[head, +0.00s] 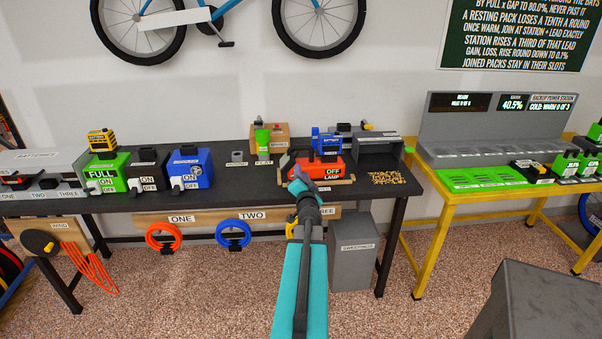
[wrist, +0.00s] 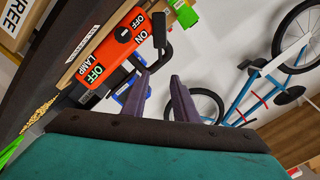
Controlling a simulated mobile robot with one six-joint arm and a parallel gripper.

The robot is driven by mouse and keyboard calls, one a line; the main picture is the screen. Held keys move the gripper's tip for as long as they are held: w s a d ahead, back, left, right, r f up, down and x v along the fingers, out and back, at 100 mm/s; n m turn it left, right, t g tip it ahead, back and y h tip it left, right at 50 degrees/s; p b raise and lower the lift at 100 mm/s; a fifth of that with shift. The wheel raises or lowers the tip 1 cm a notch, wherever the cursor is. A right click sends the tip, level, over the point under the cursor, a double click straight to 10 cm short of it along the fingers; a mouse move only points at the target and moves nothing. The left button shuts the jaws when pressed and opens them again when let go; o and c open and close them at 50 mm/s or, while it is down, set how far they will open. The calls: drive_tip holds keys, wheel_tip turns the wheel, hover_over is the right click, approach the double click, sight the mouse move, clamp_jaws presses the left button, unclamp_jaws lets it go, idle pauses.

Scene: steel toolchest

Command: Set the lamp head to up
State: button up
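The lamp (head: 330,167) is an orange-red box on the dark workbench, labelled OFF and LAMP. It also shows in the wrist view (wrist: 122,42), tilted by the camera, with ON and OFF labels on its face. A dark bent piece (wrist: 160,32) stands out from the lamp's ON end; I cannot tell for certain that it is the lamp head. My gripper (head: 301,180) is in front of the lamp and covers its left part in the head view. In the wrist view my gripper (wrist: 160,78) has its two purple-grey fingers apart, with nothing between them. The fingertips appear apart from the dark piece.
Labelled green, black and blue units (head: 190,168) stand left on the bench (head: 235,193). A green-topped item (head: 262,138) and a blue device (head: 326,142) are behind the lamp. A grey bin (head: 352,262) stands below. A yellow table (head: 455,195) is at right.

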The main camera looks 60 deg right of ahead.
drive_tip(key=shift+a, duration=0.1)
clamp_jaws()
drive_tip(key=w+r+n+b, duration=0.2)
drive_tip(key=w+r+n, duration=0.2)
drive_tip(key=n, duration=1.3)
drive_tip(key=shift+w+a+r+n+g+b, duration=0.2)
drive_tip(key=shift+w+r+n+g+b, duration=0.1)
drive_tip(key=shift+r, duration=0.25)
